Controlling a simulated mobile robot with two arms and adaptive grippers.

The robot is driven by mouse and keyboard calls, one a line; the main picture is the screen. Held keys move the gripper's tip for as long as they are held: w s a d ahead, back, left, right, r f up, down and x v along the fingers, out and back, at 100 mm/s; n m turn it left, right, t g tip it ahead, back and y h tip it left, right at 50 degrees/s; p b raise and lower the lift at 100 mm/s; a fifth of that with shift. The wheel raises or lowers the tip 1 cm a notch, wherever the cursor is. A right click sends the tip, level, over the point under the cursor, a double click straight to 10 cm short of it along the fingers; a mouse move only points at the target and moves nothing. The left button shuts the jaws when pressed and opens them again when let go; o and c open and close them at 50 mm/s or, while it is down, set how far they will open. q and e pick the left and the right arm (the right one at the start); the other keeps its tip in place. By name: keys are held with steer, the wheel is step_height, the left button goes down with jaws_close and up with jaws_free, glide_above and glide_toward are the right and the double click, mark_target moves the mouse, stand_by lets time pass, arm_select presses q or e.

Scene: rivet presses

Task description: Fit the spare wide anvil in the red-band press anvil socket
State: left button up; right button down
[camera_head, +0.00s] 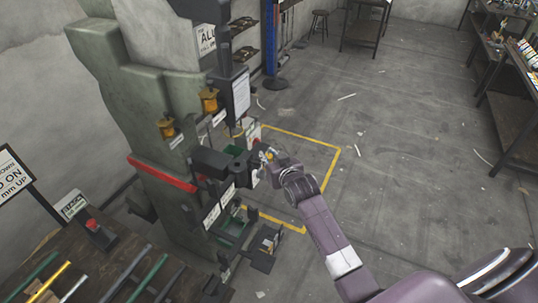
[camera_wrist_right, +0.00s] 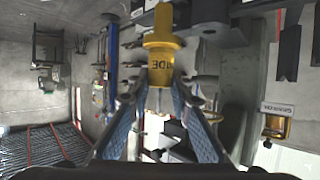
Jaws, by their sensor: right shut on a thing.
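The red-band press, a grey-green machine with a red band (camera_head: 162,173), stands left of centre in the head view. Its dark lower arm (camera_head: 222,163) juts right toward my right gripper (camera_head: 268,164). In the right wrist view my right gripper (camera_wrist_right: 161,88) is shut on a yellow anvil (camera_wrist_right: 160,55) with partly readable dark lettering "IDE". A dark press part (camera_wrist_right: 208,14) lies close to the anvil's far end. I cannot tell whether they touch, and the socket opening is not clear. My left gripper is not in view.
Two yellow pieces (camera_head: 166,127) (camera_head: 209,100) sit on the press side. A bench (camera_head: 150,272) with coloured rods is at lower left. A yellow floor line (camera_head: 318,148) surrounds the press area. Open floor lies to the right, with benches (camera_head: 515,120) at far right.

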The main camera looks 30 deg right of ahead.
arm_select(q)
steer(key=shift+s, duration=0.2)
arm_select(e)
steer(key=shift+r+p, duration=0.2)
steer(key=shift+p, duration=0.1)
steer(key=shift+w+a+f, duration=0.1)
steer(key=shift+w+a, duration=0.25)
steer(key=shift+w, duration=0.1)
arm_select(q)
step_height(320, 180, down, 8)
steer(key=b, duration=0.8)
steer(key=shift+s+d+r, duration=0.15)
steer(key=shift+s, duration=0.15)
arm_select(e)
steer(key=w+a+f, duration=0.4)
steer(key=w+a, duration=0.3)
steer(key=w, duration=0.2)
steer(key=shift+w+a, duration=0.15)
steer(key=shift+w, duration=0.05)
